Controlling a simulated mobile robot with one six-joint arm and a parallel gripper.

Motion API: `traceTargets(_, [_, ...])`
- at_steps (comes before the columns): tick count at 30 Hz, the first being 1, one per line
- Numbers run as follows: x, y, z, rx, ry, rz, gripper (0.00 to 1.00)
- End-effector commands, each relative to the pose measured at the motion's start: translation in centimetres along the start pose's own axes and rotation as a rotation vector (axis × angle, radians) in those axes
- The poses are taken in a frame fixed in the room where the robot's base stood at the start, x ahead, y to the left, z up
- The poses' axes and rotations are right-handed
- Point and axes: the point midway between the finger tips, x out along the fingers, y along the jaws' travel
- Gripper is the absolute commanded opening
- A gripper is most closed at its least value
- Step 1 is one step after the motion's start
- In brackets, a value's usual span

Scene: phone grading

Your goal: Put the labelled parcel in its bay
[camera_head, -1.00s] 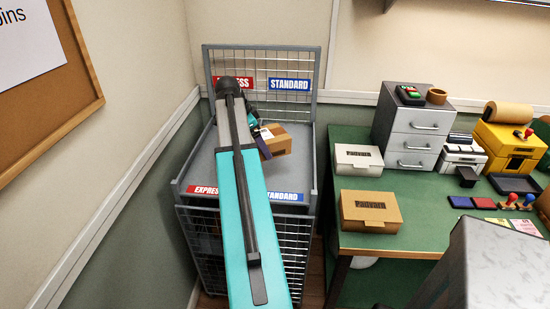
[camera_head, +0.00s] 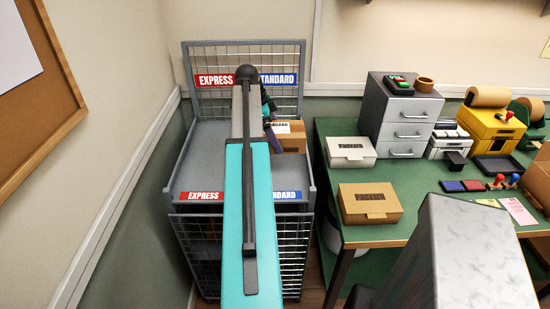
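The labelled parcel (camera_head: 293,142) is a brown box with a white label; the label's visible letters look like the end of "STANDARD". It is in the right half of the grey mesh cart (camera_head: 192,161), near the back, below the blue STANDARD sign (camera_head: 285,80). The left half, under the red EXPRESS sign (camera_head: 214,81), shows bare floor. My gripper (camera_head: 272,136) is at the parcel's left side, mostly hidden behind my teal arm. Its fingers are too small and covered to show whether they hold the parcel. I cannot tell whether the parcel rests on the floor.
The green desk (camera_head: 331,213) stands right of the cart. On it are a white box (camera_head: 351,152), a brown box (camera_head: 369,204), grey drawers (camera_head: 402,120) and a yellow machine (camera_head: 490,128). The cart has a low rim and a mesh back. A wall is close on the left.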

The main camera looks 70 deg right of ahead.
Motion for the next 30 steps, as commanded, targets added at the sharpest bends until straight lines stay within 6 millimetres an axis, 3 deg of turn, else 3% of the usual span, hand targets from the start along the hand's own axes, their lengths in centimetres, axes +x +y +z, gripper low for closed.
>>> traceTargets(8, [0.3, 0.0, 0.1, -0.001, 0.001, 0.0, 0.58])
traceTargets(21, [4.7, 0.0, 1.9, -0.001, 0.0, 0.0, 0.58])
traceTargets(30, [5.8, -0.1, 2.3, 0.001, 0.001, -0.001, 0.58])
